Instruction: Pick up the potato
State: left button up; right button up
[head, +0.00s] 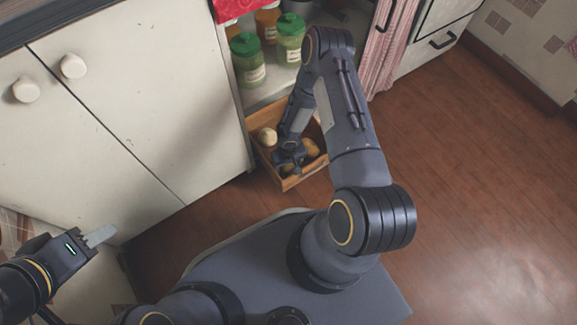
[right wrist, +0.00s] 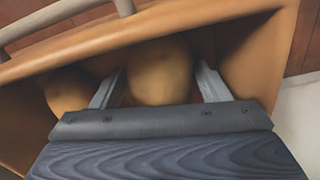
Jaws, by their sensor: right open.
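Several potatoes lie in a low wooden crate (head: 265,161). In the head view one pale potato (head: 267,136) is at the crate's left and a browner potato (head: 310,147) is at the right. My right gripper (head: 289,160) reaches down into the crate and hides part of it. In the right wrist view its open fingers (right wrist: 158,85) stand on either side of a potato (right wrist: 160,72); I cannot tell whether they touch it. Another potato (right wrist: 68,90) lies outside the left finger. My left gripper (head: 100,236) is at the far left, away from the crate; its jaw opening is unclear.
Green-lidded jars (head: 247,62) stand on the shelf above the crate. A white cabinet (head: 130,105) with round knobs is at the left. A pink curtain (head: 388,45) hangs at the upper right. The wooden floor (head: 480,190) at the right is clear.

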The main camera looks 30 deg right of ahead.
jog(key=c, duration=0.8)
jog(key=shift+r, duration=0.1)
